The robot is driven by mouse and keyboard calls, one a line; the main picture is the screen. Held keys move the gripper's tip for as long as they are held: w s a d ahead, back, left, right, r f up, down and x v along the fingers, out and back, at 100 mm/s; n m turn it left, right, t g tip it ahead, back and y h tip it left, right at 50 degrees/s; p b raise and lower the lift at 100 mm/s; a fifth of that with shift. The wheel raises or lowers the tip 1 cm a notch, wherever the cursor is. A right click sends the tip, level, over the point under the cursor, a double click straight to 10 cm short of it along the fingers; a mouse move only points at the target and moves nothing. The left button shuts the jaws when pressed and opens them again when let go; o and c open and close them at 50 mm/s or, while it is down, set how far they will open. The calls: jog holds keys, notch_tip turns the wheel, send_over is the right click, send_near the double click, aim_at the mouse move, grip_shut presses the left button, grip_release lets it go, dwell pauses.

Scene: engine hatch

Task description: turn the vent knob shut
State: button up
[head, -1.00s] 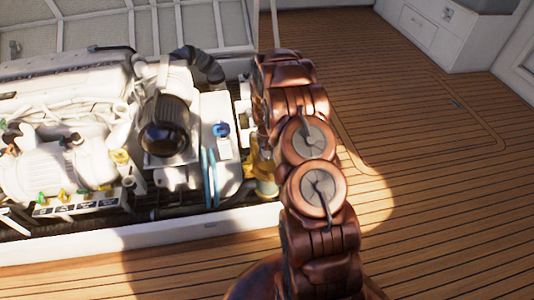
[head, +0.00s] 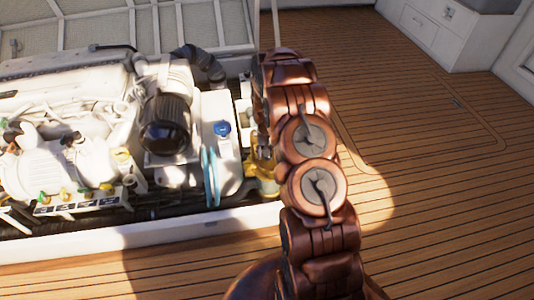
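A small blue knob or cap (head: 223,128) sits on top of the white tank on the right side of the engine, left of my arm. A yellow, brass-coloured fitting (head: 262,172) stands at the engine's right end, partly covered by my arm. I cannot tell for sure which part is the vent knob. My copper-coloured arm reaches up the middle of the head view, with its upper links beside the engine's right end. My gripper's fingers are not clearly visible and seem hidden behind the arm, so its opening and any contact cannot be seen.
The white engine (head: 75,120) fills the hatch at left, with a black round filter (head: 167,125) and small coloured valve handles (head: 75,195). The raised white hatch lid (head: 130,22) stands behind. The white hatch rim (head: 150,235) runs in front. Wooden deck (head: 430,150) at right is clear.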

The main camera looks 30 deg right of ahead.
jog(key=shift+r, duration=0.1)
notch_tip(320, 180, up, 12)
jog(key=shift+a, duration=0.2)
dwell(0.5)
dwell(0.3)
jog(key=s+a+r+n+p, duration=0.1)
jog(key=s+a+r+p, duration=0.35)
jog(key=r, duration=0.55)
jog(key=s+a+r+n+p, duration=0.1)
jog(key=s+a+r+p, duration=0.35)
jog(key=r, duration=0.45)
jog(key=s+a+r+n+p, duration=0.1)
jog(key=s+a+r+p, duration=0.35)
jog(key=r, duration=0.55)
jog(key=s+a+r+n+p, duration=0.1)
jog(key=s+a+r+p, duration=0.2)
jog(key=s+r, duration=0.3)
jog(key=s+a+r+n+g+p, duration=0.1)
jog(key=s+a+r+p, duration=0.2)
jog(key=s, duration=0.7)
jog(key=s+a+r+n+p, duration=0.1)
jog(key=s+a+r+p, duration=0.3)
jog(key=s+r+p, duration=0.3)
notch_tip(320, 180, up, 4)
jog(key=shift+s+f+n+g, duration=0.25)
jog(key=shift+s+n+g, duration=0.05)
jog(key=shift+s, duration=0.4)
